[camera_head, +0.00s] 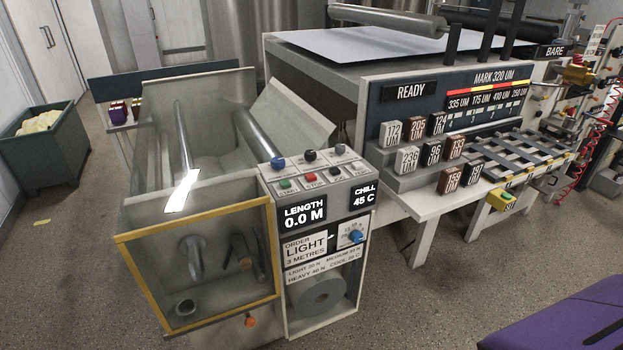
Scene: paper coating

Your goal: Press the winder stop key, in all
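The winder's control panel (318,186) is on top of the console, right of centre. Its front row holds a green key (285,184), a red key (309,178) and a dark key (333,171). The small label below the red key seems to read STOP; the lettering is hard to make out. Behind them stand a blue knob (278,163) and two darker knobs. The length display (304,213) reads 0.0 M and the chill display (364,197) reads 45 C. Neither of my grippers is in view.
A yellow-framed guard (196,221) encloses the winder's left part. Numbered blocks (408,160) stand on a stepped bench at right, below a READY display (410,92). A green bin (45,150) stands far left. A purple surface (560,322) fills the lower right corner. The front floor is clear.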

